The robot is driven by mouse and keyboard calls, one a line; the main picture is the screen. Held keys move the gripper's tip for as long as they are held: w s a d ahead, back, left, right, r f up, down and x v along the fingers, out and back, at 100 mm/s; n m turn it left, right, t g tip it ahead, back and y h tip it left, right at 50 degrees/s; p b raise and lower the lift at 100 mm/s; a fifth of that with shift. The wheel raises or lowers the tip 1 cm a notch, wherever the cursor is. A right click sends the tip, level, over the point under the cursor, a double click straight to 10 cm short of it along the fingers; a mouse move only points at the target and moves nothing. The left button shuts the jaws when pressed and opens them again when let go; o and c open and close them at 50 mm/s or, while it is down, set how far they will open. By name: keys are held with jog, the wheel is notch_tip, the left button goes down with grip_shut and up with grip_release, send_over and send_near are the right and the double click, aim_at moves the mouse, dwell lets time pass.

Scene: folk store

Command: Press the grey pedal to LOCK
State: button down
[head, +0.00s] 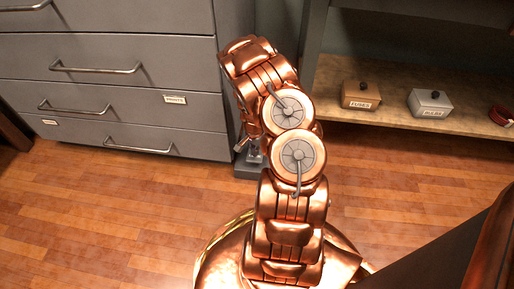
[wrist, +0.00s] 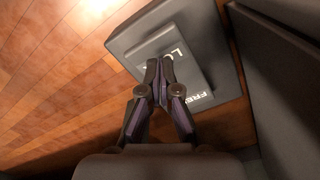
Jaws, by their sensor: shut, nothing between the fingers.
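The grey pedal (wrist: 195,72) lies on a grey base on the wooden floor in the wrist view. In the head view the grey base (head: 249,168) shows low beside the cabinet, partly hidden by my arm, and the gripper is mostly hidden there.
A grey drawer cabinet (head: 115,75) stands left of the pedal. A wooden shelf (head: 400,124) at right holds a brown box (head: 361,97), a grey box (head: 430,104) and a red ring-shaped item (head: 501,116). Wooden floor (head: 120,210) is clear at left.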

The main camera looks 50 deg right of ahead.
jog(key=shift+f+b, duration=0.35)
jog(key=shift+f, duration=1.3)
notch_tip(320, 180, up, 9)
jog(key=p, duration=0.3)
dwell(0.7)
dwell(0.4)
